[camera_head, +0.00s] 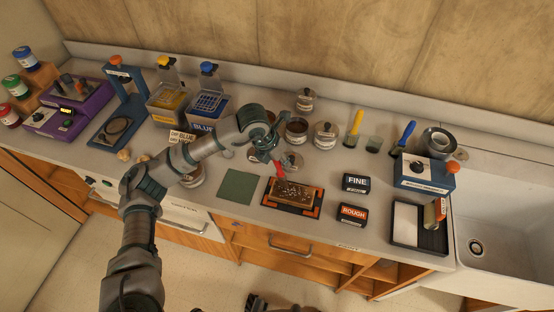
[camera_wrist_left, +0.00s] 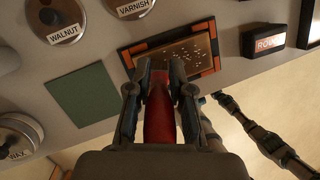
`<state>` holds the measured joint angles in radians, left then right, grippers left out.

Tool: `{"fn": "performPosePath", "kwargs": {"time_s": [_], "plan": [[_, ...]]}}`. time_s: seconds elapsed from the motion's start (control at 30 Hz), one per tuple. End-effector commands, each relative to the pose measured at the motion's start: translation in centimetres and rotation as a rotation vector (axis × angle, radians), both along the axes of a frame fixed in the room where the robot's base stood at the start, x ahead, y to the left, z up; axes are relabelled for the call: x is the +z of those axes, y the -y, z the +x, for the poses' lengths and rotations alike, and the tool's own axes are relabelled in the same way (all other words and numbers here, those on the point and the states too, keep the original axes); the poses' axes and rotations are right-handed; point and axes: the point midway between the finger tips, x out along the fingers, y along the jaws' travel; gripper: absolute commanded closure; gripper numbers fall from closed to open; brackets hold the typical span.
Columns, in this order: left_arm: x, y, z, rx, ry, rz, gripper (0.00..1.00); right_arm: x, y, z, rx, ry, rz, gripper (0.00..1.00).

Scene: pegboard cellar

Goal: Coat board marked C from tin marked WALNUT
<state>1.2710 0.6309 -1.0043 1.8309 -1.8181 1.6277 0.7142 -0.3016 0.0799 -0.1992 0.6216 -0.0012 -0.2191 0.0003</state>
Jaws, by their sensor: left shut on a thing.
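My left gripper (camera_head: 274,162) is shut on the red handle of a brush (camera_head: 280,171). In the left wrist view the gripper (camera_wrist_left: 160,75) points at the near edge of a brown board (camera_wrist_left: 180,58). The bristles are hidden, so I cannot tell whether they touch it. The board (camera_head: 294,191) lies flat in a dark holder with orange corners (camera_head: 291,209) and carries pale specks; no letter on it is readable. A round metal lid marked WALNUT (camera_wrist_left: 57,22) lies on the counter. An open tin with dark contents (camera_head: 297,131) stands behind; its label is unreadable. My right gripper (camera_head: 258,303) is barely in view.
A green mat (camera_head: 238,187) lies left of the holder. FINE (camera_head: 356,183) and ROUGH (camera_head: 352,214) blocks stand to its right. A VARNISH lid (camera_wrist_left: 133,8) and a WAX tin (camera_wrist_left: 18,136) are near. A roller tray (camera_head: 420,229) and sink (camera_head: 500,220) are further right.

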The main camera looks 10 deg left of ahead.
Motion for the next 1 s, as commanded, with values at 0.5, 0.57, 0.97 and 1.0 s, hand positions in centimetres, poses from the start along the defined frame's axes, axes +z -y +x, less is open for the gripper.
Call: {"fn": "performPosePath", "kwargs": {"time_s": [0.5,0.57,0.97,1.0], "plan": [[-0.1,2.7,-0.1,-0.002,0.0,0.0,1.0,0.0,0.0,0.0,0.0,0.0,0.0,1.0],[-0.1,3.0,-0.1,-0.001,0.0,0.0,1.0,0.0,0.0,0.0,0.0,0.0,0.0,1.0],[0.0,4.9,-0.2,-0.001,0.0,0.0,1.0,0.1,0.0,0.0,0.0,0.001,0.0,1.0],[0.0,5.0,-0.2,0.0,0.0,0.0,1.0,0.1,0.0,0.0,0.0,0.001,0.0,1.0]]}}
